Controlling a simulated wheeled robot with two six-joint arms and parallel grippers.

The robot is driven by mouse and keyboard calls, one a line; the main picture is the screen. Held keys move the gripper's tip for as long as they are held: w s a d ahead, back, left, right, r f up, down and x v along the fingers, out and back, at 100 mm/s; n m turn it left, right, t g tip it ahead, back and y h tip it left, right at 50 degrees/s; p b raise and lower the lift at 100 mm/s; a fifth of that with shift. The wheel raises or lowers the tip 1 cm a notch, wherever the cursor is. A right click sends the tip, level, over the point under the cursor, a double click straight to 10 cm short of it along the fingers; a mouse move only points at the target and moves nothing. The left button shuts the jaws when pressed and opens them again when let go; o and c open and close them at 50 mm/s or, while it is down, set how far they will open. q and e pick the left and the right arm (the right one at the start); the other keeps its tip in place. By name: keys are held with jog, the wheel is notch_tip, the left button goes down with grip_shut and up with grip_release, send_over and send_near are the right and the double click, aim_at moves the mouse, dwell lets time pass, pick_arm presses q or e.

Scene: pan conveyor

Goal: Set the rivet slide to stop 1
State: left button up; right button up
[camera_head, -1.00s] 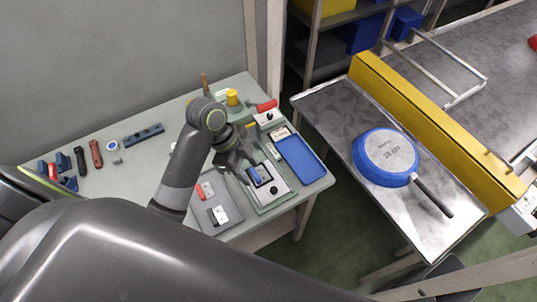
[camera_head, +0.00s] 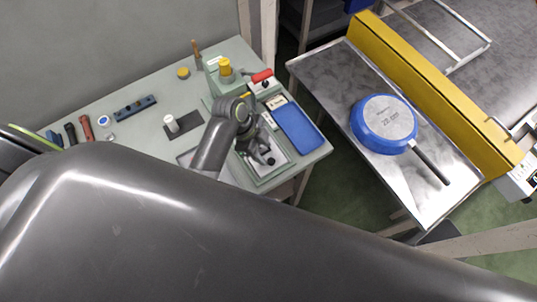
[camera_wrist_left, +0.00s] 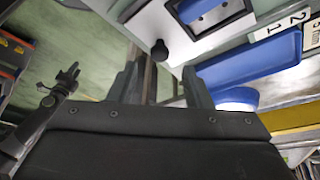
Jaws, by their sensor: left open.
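The rivet slide's pale plate, with its green-grey base, is partly hidden by my left arm in the head view (camera_head: 279,172). It also shows at the top of the left wrist view (camera_wrist_left: 152,22), with a dark blue, black-framed piece (camera_wrist_left: 203,12) and a round black knob (camera_wrist_left: 160,50). My left gripper (camera_head: 266,154) is over this fixture. In the left wrist view its two fingers are apart (camera_wrist_left: 162,82), with nothing between them; the knob lies just beyond the tips. I cannot make out stop marks on the slide. A dark claw-like shape (camera_wrist_left: 66,76) at left may be my right gripper.
A blue tray (camera_head: 299,128) lies right beside the fixture, near a plate numbered 1 and 2 (camera_wrist_left: 280,25). A red-handled device (camera_head: 262,77) and yellow-topped post (camera_head: 224,68) stand behind. A blue pan (camera_head: 384,124) rests on the separate metal table.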

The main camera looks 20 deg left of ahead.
aim_at(271, 160)
pick_arm(q)
jog(key=x, duration=0.3)
jog(key=shift+d+f, duration=0.15)
jog(key=shift+f, duration=0.05)
jog(key=shift+d+f+p, duration=0.15)
jog(key=shift+f+p, duration=0.15)
jog(key=shift+f, duration=0.15)
jog(key=shift+d+f, duration=0.1)
jog(key=shift+f, duration=0.05)
pick_arm(e)
jog(key=shift+s+d+r, duration=0.15)
jog(key=shift+s+r, duration=0.05)
jog(key=shift+s, duration=0.35)
jog(key=shift+s+d+r, duration=0.1)
jog(key=shift+s+r, duration=0.1)
jog(key=shift+s, duration=0.3)
jog(key=shift+w, duration=0.1)
pick_arm(q)
jog(key=shift+c, duration=0.9)
grip_shut()
pick_arm(e)
jog(key=shift+w, duration=0.2)
